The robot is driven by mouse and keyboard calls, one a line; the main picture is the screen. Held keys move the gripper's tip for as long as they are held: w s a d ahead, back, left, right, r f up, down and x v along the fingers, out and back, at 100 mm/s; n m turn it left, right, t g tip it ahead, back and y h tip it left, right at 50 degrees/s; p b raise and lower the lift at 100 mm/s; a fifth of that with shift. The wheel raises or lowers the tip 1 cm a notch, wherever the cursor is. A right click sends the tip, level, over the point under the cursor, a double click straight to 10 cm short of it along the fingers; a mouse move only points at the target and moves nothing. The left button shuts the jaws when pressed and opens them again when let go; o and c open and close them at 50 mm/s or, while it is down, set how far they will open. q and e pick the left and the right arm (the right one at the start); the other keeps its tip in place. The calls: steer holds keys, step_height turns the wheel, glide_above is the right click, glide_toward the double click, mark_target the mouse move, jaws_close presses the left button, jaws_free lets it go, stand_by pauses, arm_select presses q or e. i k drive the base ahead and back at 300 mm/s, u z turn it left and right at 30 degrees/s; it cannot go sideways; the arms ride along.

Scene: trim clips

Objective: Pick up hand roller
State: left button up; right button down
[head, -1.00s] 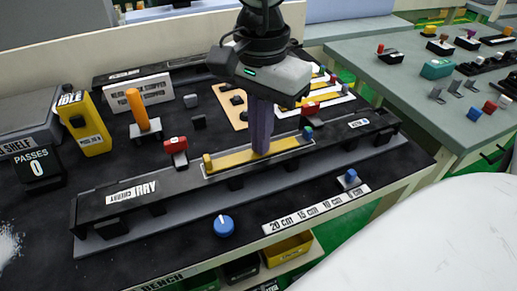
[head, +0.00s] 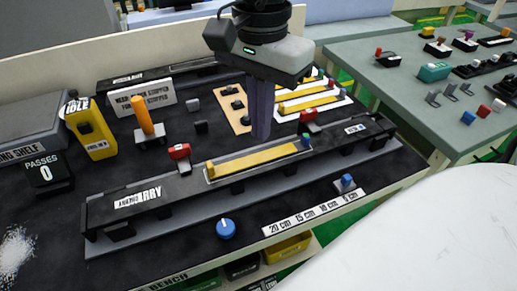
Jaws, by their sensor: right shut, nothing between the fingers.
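What looks like the hand roller (head: 146,123) stands upright on the black bench at left of centre, with an orange handle over a pale base. Its lower parts are too small to make out. My right gripper (head: 260,136) points down with its dark fingers together and empty. It is well to the right of the roller, and its tips are just behind the long black rail with the yellow strip (head: 255,158). My left gripper is not in view.
A yellow device (head: 92,130) stands left of the roller, with a sign (head: 141,97) behind it. A red clamp (head: 180,153) and small dark blocks lie between roller and gripper. A blue knob (head: 226,228) is at the front. A second table (head: 455,135) stands at right.

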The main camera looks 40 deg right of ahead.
mark_target(148, 131)
steer(key=k, duration=1)
